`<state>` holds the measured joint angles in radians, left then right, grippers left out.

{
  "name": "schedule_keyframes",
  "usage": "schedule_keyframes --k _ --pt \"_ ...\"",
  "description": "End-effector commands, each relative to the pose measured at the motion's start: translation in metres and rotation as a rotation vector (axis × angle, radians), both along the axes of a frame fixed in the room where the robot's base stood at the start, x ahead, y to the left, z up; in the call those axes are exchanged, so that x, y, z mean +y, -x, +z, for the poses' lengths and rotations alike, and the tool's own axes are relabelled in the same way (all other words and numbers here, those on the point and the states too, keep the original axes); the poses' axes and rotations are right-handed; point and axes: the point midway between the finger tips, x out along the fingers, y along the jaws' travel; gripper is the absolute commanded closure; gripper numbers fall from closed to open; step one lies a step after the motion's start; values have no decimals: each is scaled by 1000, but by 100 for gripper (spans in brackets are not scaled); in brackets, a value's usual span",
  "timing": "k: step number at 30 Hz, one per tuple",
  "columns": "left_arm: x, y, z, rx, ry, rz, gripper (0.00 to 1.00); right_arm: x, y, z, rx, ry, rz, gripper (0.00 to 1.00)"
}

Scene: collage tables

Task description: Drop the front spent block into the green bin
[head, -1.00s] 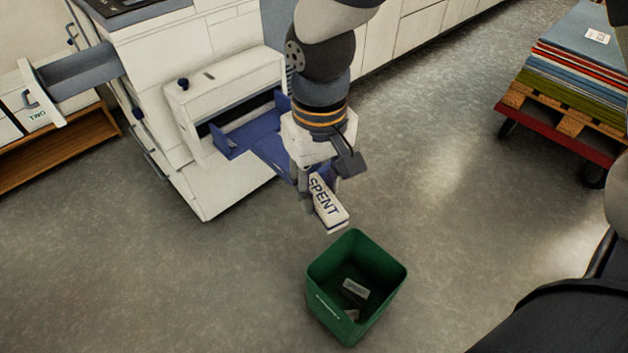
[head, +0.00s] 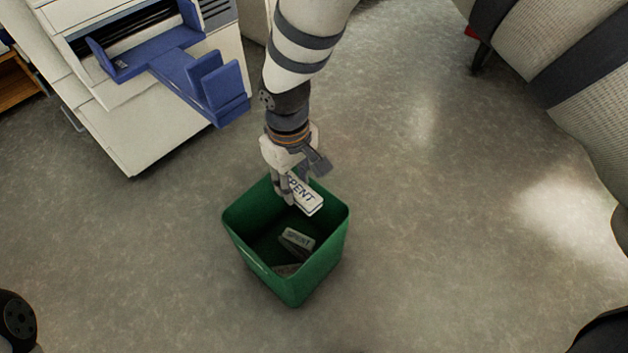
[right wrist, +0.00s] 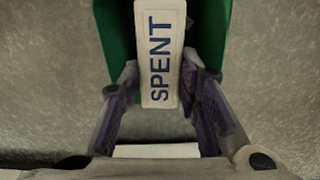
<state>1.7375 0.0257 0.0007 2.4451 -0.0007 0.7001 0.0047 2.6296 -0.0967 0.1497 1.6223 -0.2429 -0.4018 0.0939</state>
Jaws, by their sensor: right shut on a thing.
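A white block marked SPENT (head: 306,197) is held in my right gripper (head: 289,188). In the right wrist view the SPENT block (right wrist: 160,55) sits between the two fingers of the right gripper (right wrist: 162,88), its label facing the camera. The green bin (head: 318,268) stands on the floor, and in the head view the block is over its opening, near the far side. The bin's wall also shows behind the block in the right wrist view (right wrist: 118,40). Inside the bin lie a block marked SPENT (head: 297,239) and other partly hidden blocks. My left gripper is not in view.
A white machine (head: 150,110) with a blue tray (head: 205,85) sticking out stands behind and left of the bin. Part of a wooden shelf (head: 18,85) shows at the far left. The grey floor around the bin is clear.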

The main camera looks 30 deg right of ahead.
Motion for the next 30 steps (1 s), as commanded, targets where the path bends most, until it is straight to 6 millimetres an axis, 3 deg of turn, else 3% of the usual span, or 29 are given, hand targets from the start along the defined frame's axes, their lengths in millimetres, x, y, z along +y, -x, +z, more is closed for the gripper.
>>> schedule_keyframes --k 1,6,14,24,30 --pt "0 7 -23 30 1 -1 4 2 -10 -38 13 -1 16 88" --pt "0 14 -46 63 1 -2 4 5 -40 -72 5 -1 56 88" --pt "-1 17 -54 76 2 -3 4 6 -48 -84 1 1 68 88" --pt "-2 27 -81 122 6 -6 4 6 -47 -133 3 1 67 88" --pt "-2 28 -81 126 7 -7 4 6 -48 -134 -2 0 67 88"
